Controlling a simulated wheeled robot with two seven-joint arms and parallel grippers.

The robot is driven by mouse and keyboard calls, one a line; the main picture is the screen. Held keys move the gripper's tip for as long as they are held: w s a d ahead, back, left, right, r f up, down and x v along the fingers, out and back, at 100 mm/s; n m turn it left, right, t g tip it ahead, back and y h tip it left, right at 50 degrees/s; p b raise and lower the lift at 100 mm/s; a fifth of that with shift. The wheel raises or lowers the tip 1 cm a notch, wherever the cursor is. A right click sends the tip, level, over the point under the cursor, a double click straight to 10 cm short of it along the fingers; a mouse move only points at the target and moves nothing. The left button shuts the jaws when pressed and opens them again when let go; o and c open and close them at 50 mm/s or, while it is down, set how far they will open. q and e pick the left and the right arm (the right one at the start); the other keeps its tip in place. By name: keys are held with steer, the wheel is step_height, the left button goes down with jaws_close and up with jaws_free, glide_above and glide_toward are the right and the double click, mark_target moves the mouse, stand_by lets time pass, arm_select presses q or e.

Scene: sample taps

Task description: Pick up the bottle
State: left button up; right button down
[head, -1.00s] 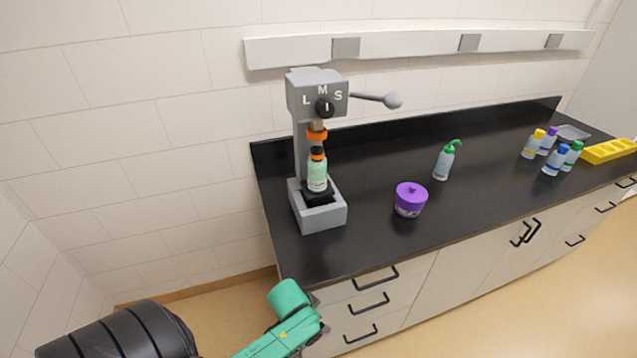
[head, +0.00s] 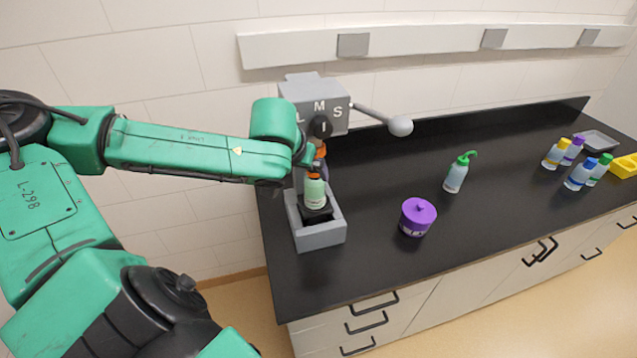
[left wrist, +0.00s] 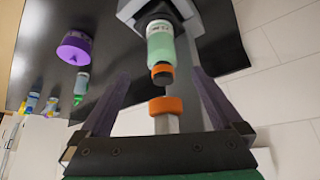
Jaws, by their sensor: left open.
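The pale green bottle (head: 315,194) with a black and orange cap stands upright on the black platform of a grey press-like stand (head: 321,236) marked L, M, S. My left gripper (head: 311,157) is at the bottle's top in the head view, largely hidden behind my green wrist. In the left wrist view my left gripper (left wrist: 160,92) is open, with its two dark fingers spread apart. The bottle (left wrist: 160,44) appears upside down there, its cap between and beyond the fingertips. An orange ring (left wrist: 165,105) of the stand also lies between the fingers. My right gripper is not in view.
A lever with a grey ball (head: 400,125) sticks out right of the stand. A purple-lidded jar (head: 417,216) and a green-topped squeeze bottle (head: 457,173) stand on the black counter (head: 372,250). Several capped bottles and a yellow rack (head: 625,166) are at the far right.

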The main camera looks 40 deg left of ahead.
mark_target(314, 187)
arm_select(q)
steer(key=x, duration=0.4)
steer(key=shift+s+d+f, duration=0.1)
steer(key=shift+d+f, duration=0.05)
steer(key=shift+f, duration=0.45)
steer(key=shift+w+a+f, duration=0.35)
steer(key=shift+a+f, duration=0.05)
steer(key=shift+f, duration=0.1)
steer(key=shift+w+a+f, duration=0.35)
steer(key=shift+f, duration=0.2)
steer(key=shift+w+d+f, duration=0.15)
steer(key=shift+w+f, duration=0.1)
steer(key=shift+f, duration=0.05)
steer(key=b+x, duration=0.4)
steer(key=x, duration=0.1)
steer(key=shift+s+f, duration=0.2)
steer(key=shift+w, duration=0.3)
steer(key=shift+w+r, duration=0.1)
steer(key=shift+s+r, duration=0.15)
steer(key=shift+s, duration=0.05)
steer(key=c, duration=1.4)
steer(key=shift+w, duration=0.1)
jaws_close()
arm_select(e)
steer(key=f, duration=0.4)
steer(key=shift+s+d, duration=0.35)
